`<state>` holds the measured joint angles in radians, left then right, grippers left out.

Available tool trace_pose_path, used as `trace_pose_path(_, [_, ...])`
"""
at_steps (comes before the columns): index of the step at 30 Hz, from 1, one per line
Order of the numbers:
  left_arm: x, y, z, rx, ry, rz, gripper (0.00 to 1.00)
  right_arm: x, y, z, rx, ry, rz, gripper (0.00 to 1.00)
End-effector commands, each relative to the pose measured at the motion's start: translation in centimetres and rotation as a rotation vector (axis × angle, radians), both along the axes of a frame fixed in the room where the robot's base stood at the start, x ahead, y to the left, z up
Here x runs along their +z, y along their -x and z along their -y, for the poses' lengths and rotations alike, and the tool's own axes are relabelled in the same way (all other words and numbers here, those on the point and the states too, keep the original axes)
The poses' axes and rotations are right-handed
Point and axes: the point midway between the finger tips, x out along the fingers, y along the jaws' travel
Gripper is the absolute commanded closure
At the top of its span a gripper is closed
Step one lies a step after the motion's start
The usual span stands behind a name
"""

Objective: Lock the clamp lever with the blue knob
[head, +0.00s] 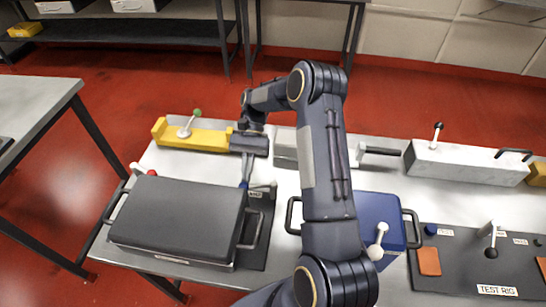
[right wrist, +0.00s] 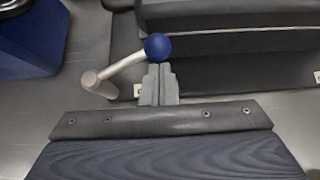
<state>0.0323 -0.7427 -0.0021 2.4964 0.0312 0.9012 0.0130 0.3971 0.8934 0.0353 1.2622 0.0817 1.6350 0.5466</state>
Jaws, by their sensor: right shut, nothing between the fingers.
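The clamp lever (right wrist: 124,68) is a pale metal bar with a round blue knob (right wrist: 157,46) at its end. In the right wrist view it slopes from its pivot at lower left up to the knob. My left gripper is not in view.
A blue case (head: 375,212) stands right of my arm. Other levers have a green knob (head: 197,113), a red knob (head: 152,173), and a black knob (head: 438,126). A test rig board (head: 465,275) lies at the right. Bare bench shows behind the grey case.

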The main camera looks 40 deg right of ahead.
Motion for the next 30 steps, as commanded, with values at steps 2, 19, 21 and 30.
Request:
trace_pose_path(2, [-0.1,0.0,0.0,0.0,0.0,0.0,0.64,0.0,0.2,-0.3,-0.001,0.0,0.0,1.0])
trace_pose_path(19, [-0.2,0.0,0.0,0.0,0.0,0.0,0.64,-0.1,0.6,-1.0,0.001,-0.008,-0.009,1.0])
trace_pose_path(21, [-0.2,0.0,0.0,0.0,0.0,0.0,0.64,-0.1,0.6,-1.0,0.001,-0.009,-0.009,1.0])
trace_pose_path(30, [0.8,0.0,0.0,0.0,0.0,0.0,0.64,1.2,-0.4,0.0,-0.002,-0.008,-0.006,1.0])
